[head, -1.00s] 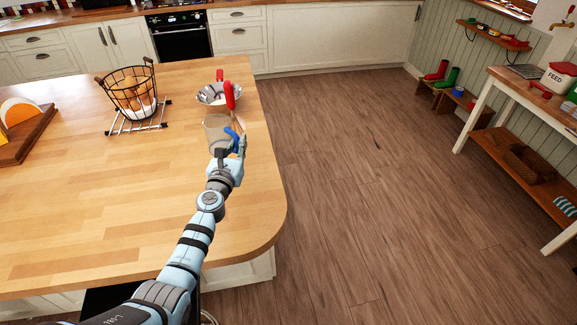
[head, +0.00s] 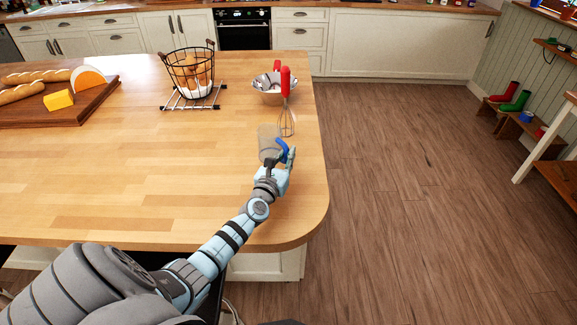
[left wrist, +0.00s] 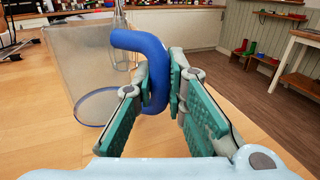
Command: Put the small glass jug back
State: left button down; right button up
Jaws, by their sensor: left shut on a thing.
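The small glass jug (head: 268,143) is clear with a blue handle (left wrist: 140,48). It is at the right part of the wooden island top (head: 150,170), toward the near right corner. My left gripper (head: 284,160) is shut on the blue handle. In the left wrist view its two fingers (left wrist: 160,90) close on either side of the handle, and the clear jug body (left wrist: 85,60) is to the left. The jug looks upright; I cannot tell whether its base touches the wood. My right gripper is not in view.
A red-handled whisk (head: 286,85) stands just behind the jug, near a metal bowl (head: 266,96). A board (head: 95,100) with bread and cheese is at left. The island's middle is clear.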

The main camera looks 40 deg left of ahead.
pick_arm(q)
jog(key=shift+f, duration=0.9)
jog(key=shift+r, duration=0.25)
jog(key=c, duration=1.6)
grip_release()
jog(key=shift+c, duration=0.2)
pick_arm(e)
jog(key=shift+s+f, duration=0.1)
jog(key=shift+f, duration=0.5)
pick_arm(q)
jog(key=shift+f, duration=0.25)
jog(key=p+v, duration=0.1)
jog(key=v, duration=0.1)
jog(key=shift+s+d+r, duration=0.1)
jog(key=shift+s+r, duration=0.05)
jog(key=shift+s, duration=0.15)
jog(key=v, duration=1.2)
jog(key=shift+p, duration=0.3)
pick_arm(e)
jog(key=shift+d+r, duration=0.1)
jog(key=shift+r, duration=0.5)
